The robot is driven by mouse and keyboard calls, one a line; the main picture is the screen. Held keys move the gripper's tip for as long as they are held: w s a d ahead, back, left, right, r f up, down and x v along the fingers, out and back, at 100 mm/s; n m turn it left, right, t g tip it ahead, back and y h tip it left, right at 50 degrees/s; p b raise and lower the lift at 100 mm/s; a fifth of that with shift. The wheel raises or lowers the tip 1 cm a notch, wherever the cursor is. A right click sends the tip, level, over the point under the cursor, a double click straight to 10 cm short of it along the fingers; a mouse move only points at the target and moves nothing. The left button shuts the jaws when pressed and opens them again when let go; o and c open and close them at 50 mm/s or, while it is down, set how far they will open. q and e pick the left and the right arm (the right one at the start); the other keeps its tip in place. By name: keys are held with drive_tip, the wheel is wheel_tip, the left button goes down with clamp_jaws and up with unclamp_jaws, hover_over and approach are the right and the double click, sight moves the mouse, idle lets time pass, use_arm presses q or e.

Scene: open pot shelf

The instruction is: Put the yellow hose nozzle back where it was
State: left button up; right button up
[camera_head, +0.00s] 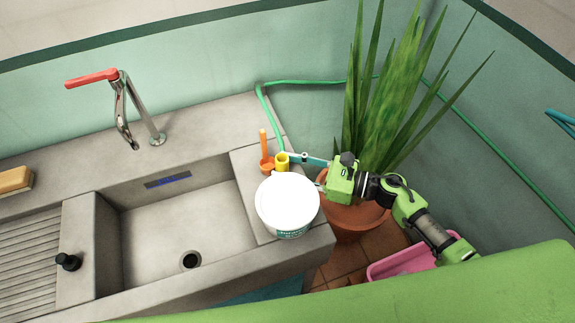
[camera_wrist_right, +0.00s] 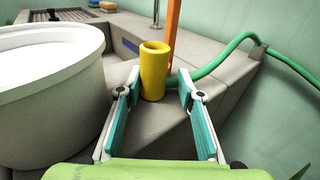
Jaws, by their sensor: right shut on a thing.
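The yellow hose nozzle (camera_head: 282,161) stands upright on the concrete counter right of the sink, behind a white tub. It is a hollow yellow cylinder in the right wrist view (camera_wrist_right: 154,72). My right gripper (camera_head: 300,166) reaches in from the right at counter height. The green hose (camera_wrist_right: 222,56) runs to the nozzle's base, but the join is hidden. My left gripper is not in view.
The white tub (camera_head: 287,202) stands close in front of the nozzle. An orange tool (camera_head: 264,146) stands just behind it. The sink (camera_head: 175,220) is to the left. A potted plant (camera_head: 385,100) and a pink tub (camera_head: 400,264) lie right of the counter, near my right arm.

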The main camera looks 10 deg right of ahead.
drive_tip(key=shift+f, duration=0.1)
drive_tip(key=shift+f+b, duration=0.15)
drive_tip(key=shift+b, duration=0.15)
drive_tip(key=o, duration=0.7)
drive_tip(key=shift+o, duration=0.2)
drive_tip(key=shift+r, duration=0.2)
